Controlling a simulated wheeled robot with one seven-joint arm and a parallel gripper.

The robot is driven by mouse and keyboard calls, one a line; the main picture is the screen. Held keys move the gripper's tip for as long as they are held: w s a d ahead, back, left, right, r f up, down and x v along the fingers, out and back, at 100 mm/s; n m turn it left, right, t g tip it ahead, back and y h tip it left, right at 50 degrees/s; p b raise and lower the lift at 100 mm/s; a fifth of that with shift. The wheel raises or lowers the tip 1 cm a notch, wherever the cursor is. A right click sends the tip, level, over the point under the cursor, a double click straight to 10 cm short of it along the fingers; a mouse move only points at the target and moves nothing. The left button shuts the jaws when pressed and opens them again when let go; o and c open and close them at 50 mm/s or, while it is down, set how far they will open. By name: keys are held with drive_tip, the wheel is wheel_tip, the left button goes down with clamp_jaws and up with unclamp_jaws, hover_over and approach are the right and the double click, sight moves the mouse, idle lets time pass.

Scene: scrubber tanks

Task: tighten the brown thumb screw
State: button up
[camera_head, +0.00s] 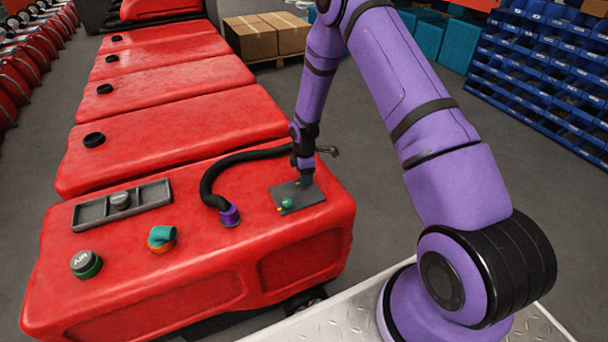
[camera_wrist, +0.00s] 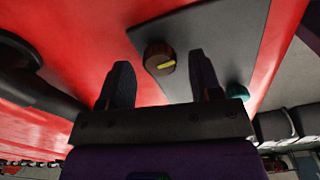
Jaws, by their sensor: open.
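The brown thumb screw (camera_wrist: 153,55) is a round dark brown knob with a yellow mark across it, set on a grey plate (camera_wrist: 215,42) on the red tank. In the wrist view my gripper (camera_wrist: 160,68) is open, with one dark finger on each side of the screw's lower part. The fingers look apart from the screw, and their depth along it is hard to tell. In the head view my gripper (camera_head: 305,180) points down over the grey plate (camera_head: 312,196) and hides the brown screw.
A teal knob (camera_wrist: 238,91) sits on the same plate, close to the right finger; it also shows in the head view (camera_head: 287,203). A black hose (camera_head: 215,172) with a purple end (camera_head: 230,216) arches left of my gripper. Several red tanks (camera_head: 170,130) stretch behind.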

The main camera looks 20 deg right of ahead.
drive_tip(key=shift+f, duration=0.3)
drive_tip(key=c, duration=0.9)
drive_tip(key=shift+c, duration=0.2)
